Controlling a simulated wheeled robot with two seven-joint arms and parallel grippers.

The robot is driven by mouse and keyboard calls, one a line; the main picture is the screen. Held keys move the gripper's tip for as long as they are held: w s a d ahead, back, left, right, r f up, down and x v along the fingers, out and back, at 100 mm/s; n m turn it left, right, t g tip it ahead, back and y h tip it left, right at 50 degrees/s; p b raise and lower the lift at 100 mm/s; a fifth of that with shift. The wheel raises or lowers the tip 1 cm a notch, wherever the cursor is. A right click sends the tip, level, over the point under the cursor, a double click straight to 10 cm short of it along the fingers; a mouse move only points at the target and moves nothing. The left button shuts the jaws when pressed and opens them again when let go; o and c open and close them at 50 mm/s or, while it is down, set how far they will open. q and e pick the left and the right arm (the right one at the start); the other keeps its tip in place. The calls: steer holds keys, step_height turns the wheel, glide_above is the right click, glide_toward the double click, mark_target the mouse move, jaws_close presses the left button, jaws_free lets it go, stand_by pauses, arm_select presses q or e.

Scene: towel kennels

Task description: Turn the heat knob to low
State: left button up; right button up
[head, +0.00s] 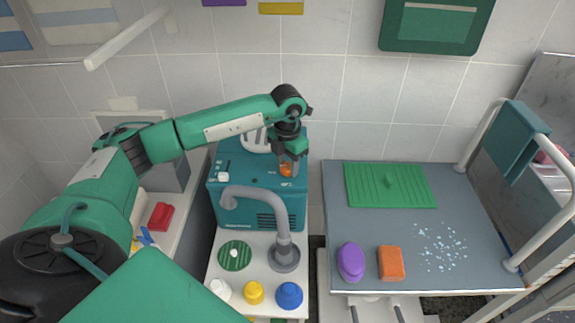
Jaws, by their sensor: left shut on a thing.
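The teal heater box (258,205) stands against the tiled wall, behind the grey curved faucet (270,215). An orange knob (286,170) sits on its top at the right. My left gripper (288,160) points down over this knob and is shut on it, hiding part of it. A white knob (223,176) sits at the left of the box top. The markings around the orange knob are too small to read. My right gripper is not in view.
White, yellow and blue bottles (289,295) stand in front of the faucet. A grey table (470,262) at the right holds a green mat (410,190), a purple item (351,262) and an orange block (391,263). A red item (160,216) lies at the left.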

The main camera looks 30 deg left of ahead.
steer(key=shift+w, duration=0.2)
arm_select(q)
steer(key=o, duration=1)
steer(key=shift+r, duration=0.1)
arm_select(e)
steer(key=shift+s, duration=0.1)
arm_select(q)
steer(key=shift+r, duration=0.35)
step_height(320, 180, up, 9)
steer(key=b, duration=0.1)
step_height(320, 180, up, 4)
glide_above(288, 166)
steer(key=shift+a, duration=0.1)
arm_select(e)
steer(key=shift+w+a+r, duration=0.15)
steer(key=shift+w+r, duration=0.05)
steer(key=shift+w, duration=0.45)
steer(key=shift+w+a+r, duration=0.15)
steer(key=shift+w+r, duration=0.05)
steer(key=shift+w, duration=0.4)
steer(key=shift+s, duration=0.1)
